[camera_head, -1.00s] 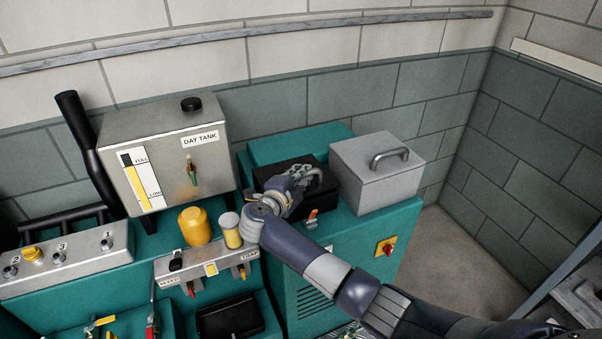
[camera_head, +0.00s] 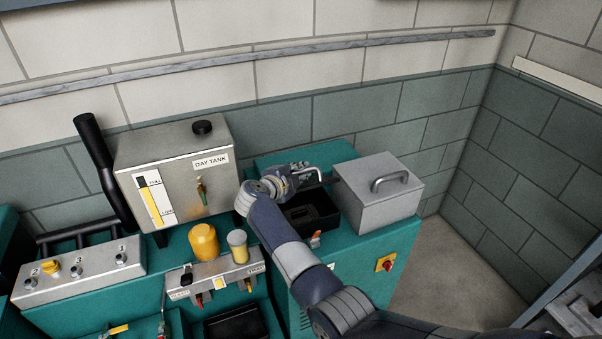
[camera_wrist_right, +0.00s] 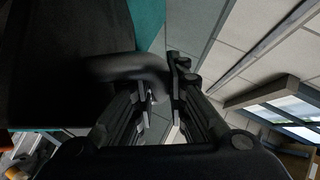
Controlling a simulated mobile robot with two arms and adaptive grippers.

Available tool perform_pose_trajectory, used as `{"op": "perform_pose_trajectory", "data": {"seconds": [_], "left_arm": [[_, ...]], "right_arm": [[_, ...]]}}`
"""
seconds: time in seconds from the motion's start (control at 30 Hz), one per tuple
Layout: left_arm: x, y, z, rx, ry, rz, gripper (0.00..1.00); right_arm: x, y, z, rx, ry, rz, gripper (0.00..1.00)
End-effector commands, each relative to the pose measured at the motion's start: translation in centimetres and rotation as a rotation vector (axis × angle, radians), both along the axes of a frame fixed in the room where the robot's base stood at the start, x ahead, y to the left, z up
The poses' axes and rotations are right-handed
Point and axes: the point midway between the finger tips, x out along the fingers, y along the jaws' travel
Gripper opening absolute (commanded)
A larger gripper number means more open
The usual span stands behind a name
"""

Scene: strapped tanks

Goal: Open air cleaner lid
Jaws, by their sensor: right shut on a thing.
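The air cleaner is a black box (camera_head: 322,222) on the teal cabinet, left of the grey box with a handle. Its top is open and I see into its dark inside. My right gripper (camera_head: 303,173) is above the back of the box, shut on the lid's handle. In the right wrist view the curved dark handle (camera_wrist_right: 128,70) lies between the fingers, with the dark lid panel (camera_wrist_right: 70,50) to the left. The lid is lifted at the back; my gripper and arm hide most of it in the head view. My left gripper is not in view.
The grey metal box (camera_head: 378,195) stands close to the right of the black box. The day tank (camera_head: 180,175) stands to the left. A yellow canister (camera_head: 204,243) and a jar (camera_head: 238,247) stand in front of the tank. The wall is behind.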

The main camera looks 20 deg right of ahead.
Motion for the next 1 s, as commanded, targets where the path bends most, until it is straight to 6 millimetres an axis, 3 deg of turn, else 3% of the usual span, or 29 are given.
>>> {"op": "perform_pose_trajectory", "data": {"seconds": [0.03, 0.67, 0.7, 1.0], "left_arm": [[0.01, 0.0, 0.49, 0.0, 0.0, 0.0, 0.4], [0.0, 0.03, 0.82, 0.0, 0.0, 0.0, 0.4], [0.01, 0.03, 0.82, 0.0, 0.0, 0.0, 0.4], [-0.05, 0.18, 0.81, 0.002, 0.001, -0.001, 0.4]], "right_arm": [[0.36, 0.13, 0.79, -0.002, 0.007, 0.003, 0.0], [0.77, 0.08, 0.78, -0.005, 0.046, 0.002, 0.0], [0.77, 0.08, 0.78, -0.005, 0.046, 0.002, 0.23], [0.69, 0.06, 0.6, -0.003, 0.049, 0.001, 0.23]]}}
